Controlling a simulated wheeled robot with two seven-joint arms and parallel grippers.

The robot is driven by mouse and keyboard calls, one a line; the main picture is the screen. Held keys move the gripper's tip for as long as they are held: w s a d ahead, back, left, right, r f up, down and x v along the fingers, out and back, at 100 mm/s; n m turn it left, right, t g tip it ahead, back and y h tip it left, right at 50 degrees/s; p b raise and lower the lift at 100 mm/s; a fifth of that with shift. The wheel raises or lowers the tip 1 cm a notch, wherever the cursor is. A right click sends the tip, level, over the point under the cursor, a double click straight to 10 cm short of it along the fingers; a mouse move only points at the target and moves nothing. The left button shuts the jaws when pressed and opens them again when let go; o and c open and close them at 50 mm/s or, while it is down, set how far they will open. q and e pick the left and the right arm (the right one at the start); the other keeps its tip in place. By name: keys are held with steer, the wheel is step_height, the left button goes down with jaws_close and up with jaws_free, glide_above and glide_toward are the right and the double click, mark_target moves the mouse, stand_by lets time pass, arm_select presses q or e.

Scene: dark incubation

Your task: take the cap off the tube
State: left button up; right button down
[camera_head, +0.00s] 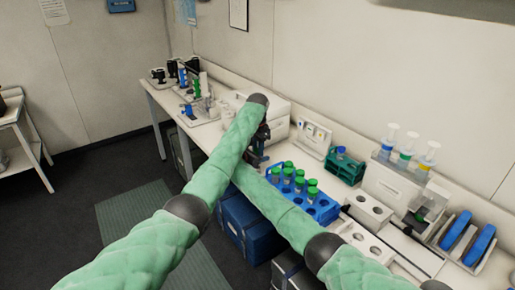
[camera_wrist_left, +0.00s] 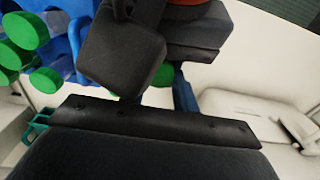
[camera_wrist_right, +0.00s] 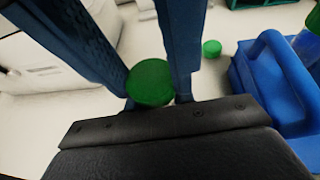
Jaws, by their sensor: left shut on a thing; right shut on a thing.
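My right gripper (camera_wrist_right: 150,92) has its two blue fingers shut on the sides of a green cap (camera_wrist_right: 150,82) in the right wrist view. The tube under this cap is hidden there. My left gripper (camera_wrist_left: 150,92) is shut close by, with dark gripper parts crossing the left wrist view. A sliver of green (camera_wrist_left: 162,75) shows between these parts; the tube body in the left jaws is hidden. In the head view both grippers meet above the bench behind my left arm, and the cap and tube there cannot be made out.
A blue rack (camera_head: 325,211) with several green-capped tubes stands right of the grippers. A dark green rack (camera_head: 345,170) stands behind it. White blocks with holes (camera_head: 369,211) lie farther right. In the right wrist view, another green cap (camera_wrist_right: 211,48) shows beyond the fingers.

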arm_select(q)
steer(key=shift+n, duration=1.7)
steer(key=o, duration=1.1)
steer(key=shift+c, duration=0.2)
steer(key=shift+r, duration=2.25)
steer(key=shift+c, duration=0.2)
steer(key=shift+r+m, duration=1.6)
steer(key=shift+r, duration=0.05)
steer(key=shift+f, duration=3.9)
